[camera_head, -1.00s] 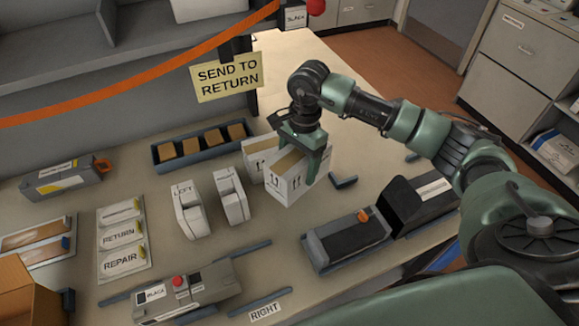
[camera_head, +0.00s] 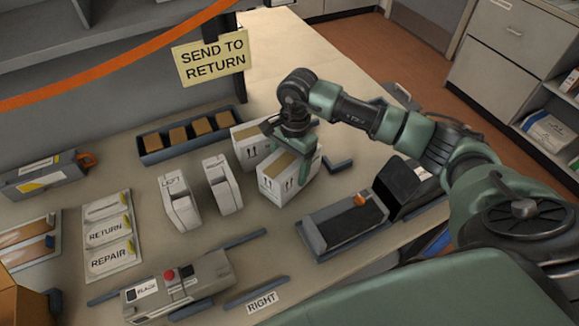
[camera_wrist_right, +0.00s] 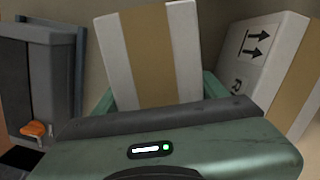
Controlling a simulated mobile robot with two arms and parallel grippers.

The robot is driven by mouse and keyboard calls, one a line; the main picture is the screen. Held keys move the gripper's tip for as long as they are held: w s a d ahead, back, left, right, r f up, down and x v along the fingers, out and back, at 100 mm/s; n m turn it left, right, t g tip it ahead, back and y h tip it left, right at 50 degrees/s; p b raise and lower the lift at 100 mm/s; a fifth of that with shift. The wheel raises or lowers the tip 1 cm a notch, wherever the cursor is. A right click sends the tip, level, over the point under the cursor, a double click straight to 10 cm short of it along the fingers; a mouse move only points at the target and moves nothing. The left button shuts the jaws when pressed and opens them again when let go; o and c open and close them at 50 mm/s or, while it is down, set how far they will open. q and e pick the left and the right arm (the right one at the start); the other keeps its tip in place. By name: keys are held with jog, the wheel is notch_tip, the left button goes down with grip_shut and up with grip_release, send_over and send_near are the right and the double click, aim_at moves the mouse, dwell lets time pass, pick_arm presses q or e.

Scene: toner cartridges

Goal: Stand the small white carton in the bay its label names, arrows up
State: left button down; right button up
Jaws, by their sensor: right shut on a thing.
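My right gripper (camera_head: 300,152) is shut on a small white carton (camera_head: 278,186) with a brown tape strip on top. Up arrows show on the carton's near face; it looks upright, but I cannot tell whether its base touches the table. In the right wrist view the held carton (camera_wrist_right: 153,50) is at centre. A similar second white carton (camera_head: 247,134) stands just behind it and shows its arrows at right in the right wrist view (camera_wrist_right: 262,52). A LEFT label lies on one of two white upright pieces (camera_head: 180,208). A RIGHT label (camera_head: 262,301) lies at the front. My left gripper is out of view.
A blue tray (camera_head: 150,157) with brown blocks lies behind. A dark device with an orange knob (camera_head: 345,228) stands to the right. A grey unit with a red button (camera_head: 180,288) lies in front. A SEND TO RETURN sign (camera_head: 210,58) hangs above the back.

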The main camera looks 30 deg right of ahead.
jog(key=shift+f, duration=0.15)
jog(key=o, duration=1.8)
